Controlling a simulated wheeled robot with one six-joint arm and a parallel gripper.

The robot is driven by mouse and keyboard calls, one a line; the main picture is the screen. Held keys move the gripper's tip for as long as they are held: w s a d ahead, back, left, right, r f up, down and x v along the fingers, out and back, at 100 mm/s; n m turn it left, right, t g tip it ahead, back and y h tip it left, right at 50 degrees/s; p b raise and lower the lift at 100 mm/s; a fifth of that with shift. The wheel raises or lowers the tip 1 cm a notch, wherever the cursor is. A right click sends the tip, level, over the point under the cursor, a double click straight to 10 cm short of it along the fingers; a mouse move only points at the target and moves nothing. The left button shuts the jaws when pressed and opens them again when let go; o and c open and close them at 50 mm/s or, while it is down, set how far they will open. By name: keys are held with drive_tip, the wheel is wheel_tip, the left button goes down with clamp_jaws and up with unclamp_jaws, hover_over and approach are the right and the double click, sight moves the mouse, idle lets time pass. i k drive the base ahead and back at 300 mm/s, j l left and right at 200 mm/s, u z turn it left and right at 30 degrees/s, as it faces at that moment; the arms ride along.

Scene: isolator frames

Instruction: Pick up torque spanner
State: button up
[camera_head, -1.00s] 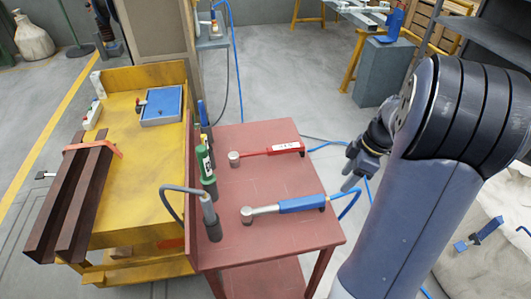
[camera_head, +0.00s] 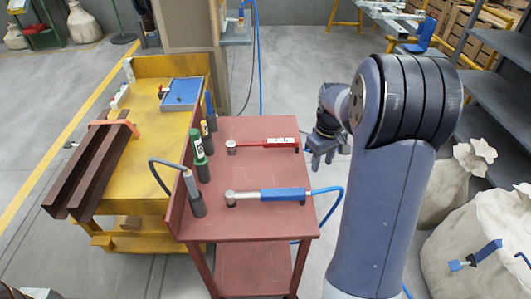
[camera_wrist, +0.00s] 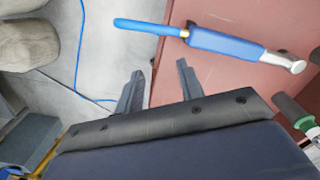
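Two long-handled tools with round silver heads lie on the red table (camera_head: 262,226). The nearer has a blue handle (camera_head: 283,194) and a blue hose on its right end. The farther one is a red spanner (camera_head: 268,142) with a white label. The pictures do not settle which is the torque spanner. My gripper (camera_head: 322,165) is open and empty, beyond the table's right edge and right of both tools. In the wrist view its fingers (camera_wrist: 158,84) are apart over the table edge, with the blue-handled tool (camera_wrist: 225,43) ahead to the right. The red spanner is not visible there.
Upright tools, including a green one (camera_head: 198,145), stand along the table's left side. A yellow bench (camera_head: 155,185) with brown steel bars (camera_head: 95,170) adjoins it. Pale sacks (camera_head: 460,215) and a dark shelf (camera_head: 500,88) are at right. Open floor lies behind the table.

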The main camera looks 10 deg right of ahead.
sight(231, 145)
drive_tip(key=i+l+u, duration=0.1)
drive_tip(key=l+u, duration=0.75)
drive_tip(key=l, duration=0.15)
drive_tip(key=l+u, duration=0.4)
drive_tip(key=l, duration=0.15)
drive_tip(key=k+l+u, duration=0.1)
drive_tip(key=l+u, duration=0.35)
drive_tip(key=i+l+u, duration=0.1)
drive_tip(key=l, duration=0.2)
drive_tip(key=i+l+u, duration=0.1)
drive_tip(key=l, duration=0.2)
drive_tip(key=i+l+u, duration=0.15)
drive_tip(key=l, duration=0.15)
drive_tip(key=k, duration=0.05)
